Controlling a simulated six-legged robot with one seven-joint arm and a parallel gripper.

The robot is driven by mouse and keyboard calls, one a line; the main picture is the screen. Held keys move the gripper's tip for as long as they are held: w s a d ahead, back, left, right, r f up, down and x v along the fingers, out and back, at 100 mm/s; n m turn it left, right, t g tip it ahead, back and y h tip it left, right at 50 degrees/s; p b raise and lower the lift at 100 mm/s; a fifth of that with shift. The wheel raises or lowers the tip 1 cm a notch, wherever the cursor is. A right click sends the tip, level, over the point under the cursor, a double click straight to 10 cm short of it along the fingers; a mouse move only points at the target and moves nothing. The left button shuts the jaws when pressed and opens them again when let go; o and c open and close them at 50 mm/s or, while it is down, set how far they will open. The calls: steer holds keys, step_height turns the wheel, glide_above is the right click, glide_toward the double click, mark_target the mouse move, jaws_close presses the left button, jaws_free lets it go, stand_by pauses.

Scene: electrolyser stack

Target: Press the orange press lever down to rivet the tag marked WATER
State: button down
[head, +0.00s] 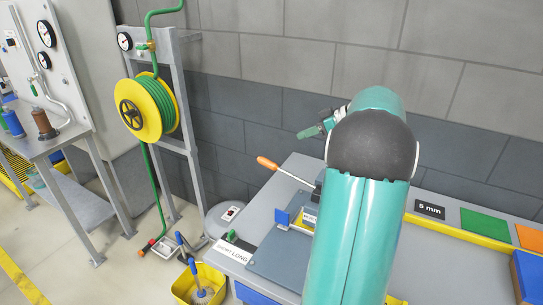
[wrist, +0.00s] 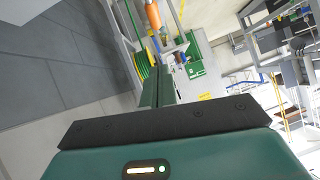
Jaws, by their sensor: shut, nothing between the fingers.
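The press lever, a metal rod with an orange handle (head: 268,163), rises up and to the left from the bench. Its lower end runs to a dark part beside my arm, which hides most of the press. In the wrist view the orange handle (wrist: 152,14) is at the top edge, beyond my fingertips. My gripper (head: 312,131) is shut and empty, above and to the right of the handle in the picture, apart from it. Its fingers (wrist: 160,86) lie together in the wrist view. A small pale label (head: 310,214) shows by my arm; I cannot read WATER on it.
The grey bench (head: 290,175) carries a blue block (head: 282,217), a SHORT LONG label (head: 234,250), a 5 mm sign (head: 430,209) and a green mat (head: 488,226). A yellow hose reel (head: 139,110) stands at left, a yellow bin (head: 185,288) below. A block wall is close behind.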

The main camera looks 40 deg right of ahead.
steer(key=shift+s+d, duration=0.1)
glide_above(265, 159)
steer(key=s+d, duration=0.3)
step_height(265, 159, down, 6)
steer(key=shift+s+a+f, duration=0.1)
steer(key=shift+a+f, duration=0.1)
steer(key=shift+f, duration=0.35)
steer(key=shift+a+f, duration=0.2)
steer(key=shift+f, duration=0.3)
steer(key=shift+a+f, duration=0.15)
steer(key=shift+f, duration=0.4)
